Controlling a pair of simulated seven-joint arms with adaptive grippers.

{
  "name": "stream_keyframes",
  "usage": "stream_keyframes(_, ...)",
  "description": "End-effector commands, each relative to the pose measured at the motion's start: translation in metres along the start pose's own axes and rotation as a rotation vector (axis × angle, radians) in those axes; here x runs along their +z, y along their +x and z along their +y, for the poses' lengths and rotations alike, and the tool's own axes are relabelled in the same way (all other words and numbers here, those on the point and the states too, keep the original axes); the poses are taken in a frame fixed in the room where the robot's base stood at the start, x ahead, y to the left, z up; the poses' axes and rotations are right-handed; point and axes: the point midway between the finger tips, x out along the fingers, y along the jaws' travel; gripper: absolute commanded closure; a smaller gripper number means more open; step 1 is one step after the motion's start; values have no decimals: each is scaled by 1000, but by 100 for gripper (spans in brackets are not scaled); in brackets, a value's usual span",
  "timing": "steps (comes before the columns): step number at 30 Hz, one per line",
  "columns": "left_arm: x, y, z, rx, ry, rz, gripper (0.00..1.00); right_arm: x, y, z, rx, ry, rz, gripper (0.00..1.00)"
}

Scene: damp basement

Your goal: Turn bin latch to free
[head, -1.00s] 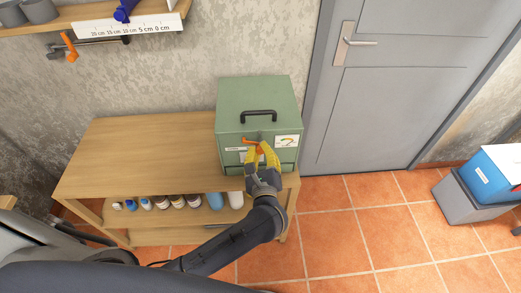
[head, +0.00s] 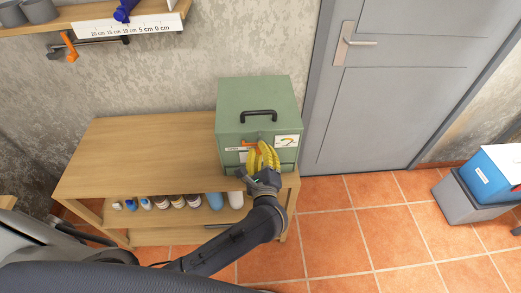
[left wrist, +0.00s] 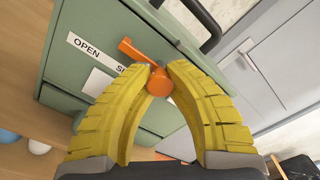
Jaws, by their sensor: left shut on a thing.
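The green bin (head: 232,104) stands on the right end of the wooden shelf unit, with a black handle (head: 258,114) on top. Its orange latch (head: 247,143) is on the front face, partly hidden by my fingers. In the left wrist view the latch (left wrist: 131,49) has a lever pointing up and left, beside a white label reading OPEN (left wrist: 86,46); a second label is partly covered. My left gripper (head: 262,146), with ribbed yellow fingers, is shut on the latch near its round hub. The fingertips (left wrist: 160,70) press from both sides. My right gripper is not in view.
The shelf unit's top (head: 140,155) is bare left of the bin; several bottles and jars stand on its lower shelf. A grey door (head: 400,90) is to the right. A blue and white box (head: 495,172) on a grey bin stands far right.

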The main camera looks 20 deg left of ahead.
Motion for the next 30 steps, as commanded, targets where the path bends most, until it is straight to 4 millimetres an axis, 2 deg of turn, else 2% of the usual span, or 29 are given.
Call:
stream_keyframes(4,-1,0,1,2,0,2,100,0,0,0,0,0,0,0)
stream_keyframes(5,-1,0,1,2,0,2,82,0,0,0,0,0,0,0)
stream_keyframes(13,0,0,0,1,1,1,51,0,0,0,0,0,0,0)
stream_keyframes(23,0,-4,0,0,1,1,51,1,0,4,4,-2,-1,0)
stream_keyframes(30,-1,-37,1,3,0,4,51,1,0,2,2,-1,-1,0)
